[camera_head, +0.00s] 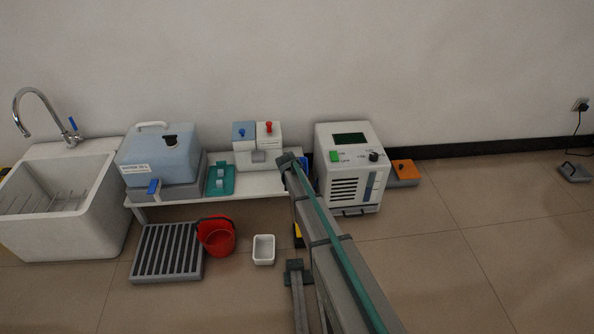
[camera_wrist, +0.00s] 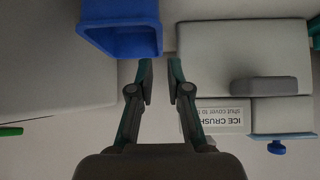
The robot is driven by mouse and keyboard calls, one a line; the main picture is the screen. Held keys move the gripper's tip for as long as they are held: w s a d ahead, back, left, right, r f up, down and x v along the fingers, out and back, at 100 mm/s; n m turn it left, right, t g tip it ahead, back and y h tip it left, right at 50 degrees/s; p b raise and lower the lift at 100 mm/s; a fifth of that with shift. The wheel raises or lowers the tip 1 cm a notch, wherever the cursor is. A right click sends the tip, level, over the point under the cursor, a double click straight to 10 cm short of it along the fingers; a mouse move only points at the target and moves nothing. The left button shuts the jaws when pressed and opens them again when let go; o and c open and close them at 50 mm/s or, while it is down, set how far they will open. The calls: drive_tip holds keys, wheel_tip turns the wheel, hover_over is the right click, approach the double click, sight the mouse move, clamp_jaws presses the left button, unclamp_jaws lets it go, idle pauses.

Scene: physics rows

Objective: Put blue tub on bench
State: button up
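The blue tub (camera_wrist: 118,30) fills the top left of the wrist view, with its lower right corner close to my fingertips. In the head view, a small blue part (camera_head: 305,161) shows just right of my gripper, mostly hidden by the arm. My gripper (camera_wrist: 160,68) has its two fingers apart, with a narrow gap and nothing clearly clamped between them. I cannot tell whether a finger touches the tub wall. In the head view, my gripper (camera_head: 288,160) is over the right end of the white bench (camera_head: 262,184).
On the bench are a blue water tank (camera_head: 158,155), a teal pad (camera_head: 221,180) and an ice crusher (camera_head: 268,139). A white machine (camera_head: 349,165) stands close at right. A grey grate (camera_head: 167,252), red bucket (camera_head: 217,238) and white container (camera_head: 263,250) are on the floor.

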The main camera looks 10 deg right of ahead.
drive_tip(key=b+x, duration=0.4)
drive_tip(key=x, duration=0.6)
drive_tip(key=shift+w+d+f, duration=0.15)
drive_tip(key=shift+w+f, duration=0.1)
drive_tip(key=shift+f, duration=0.05)
clamp_jaws()
